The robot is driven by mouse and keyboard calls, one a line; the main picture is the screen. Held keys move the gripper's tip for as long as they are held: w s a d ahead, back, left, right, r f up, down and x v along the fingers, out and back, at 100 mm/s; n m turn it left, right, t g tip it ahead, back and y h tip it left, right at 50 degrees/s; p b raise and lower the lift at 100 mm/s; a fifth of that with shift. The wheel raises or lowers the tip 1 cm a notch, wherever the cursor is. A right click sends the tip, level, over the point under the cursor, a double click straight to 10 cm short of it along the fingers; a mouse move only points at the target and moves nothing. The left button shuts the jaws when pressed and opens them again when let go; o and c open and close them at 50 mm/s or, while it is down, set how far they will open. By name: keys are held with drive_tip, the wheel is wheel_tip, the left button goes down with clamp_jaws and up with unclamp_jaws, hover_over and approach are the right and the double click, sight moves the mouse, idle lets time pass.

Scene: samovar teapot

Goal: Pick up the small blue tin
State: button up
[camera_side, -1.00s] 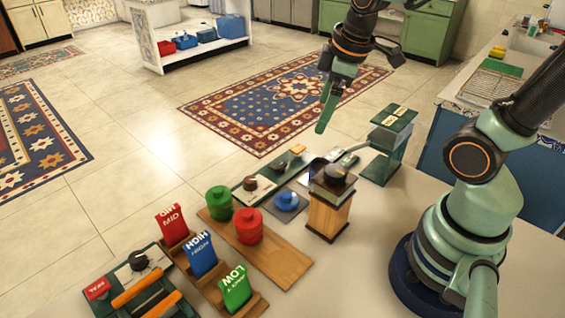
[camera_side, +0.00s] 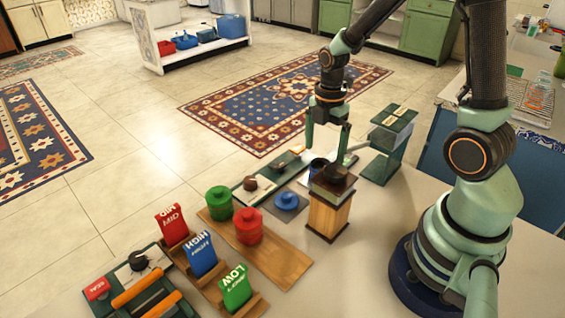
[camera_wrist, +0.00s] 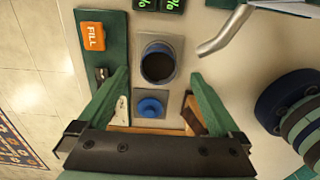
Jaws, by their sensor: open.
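A small dark blue open tin (camera_wrist: 157,64) stands on a grey pad in the wrist view, its inside dark. In the side view the tin (camera_side: 317,167) is partly hidden behind the wooden box. A blue lid with a knob (camera_wrist: 150,107) lies apart on another grey pad; the lid also shows in the side view (camera_side: 287,200). My gripper (camera_side: 326,156) points down, open and empty, above the tin's area.
The wooden box with a dark top (camera_side: 329,212) stands close to the gripper. A silver spout (camera_wrist: 225,32) is near the tin. Green (camera_side: 219,203) and red (camera_side: 248,227) tins stand on a wooden board. A tall green stand (camera_side: 388,145) is to the right.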

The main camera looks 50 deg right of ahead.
sight(322, 167)
drive_tip(key=shift+w+f, duration=0.1)
drive_tip(key=shift+f, duration=3.45)
clamp_jaws()
drive_tip(key=shift+r, duration=0.1)
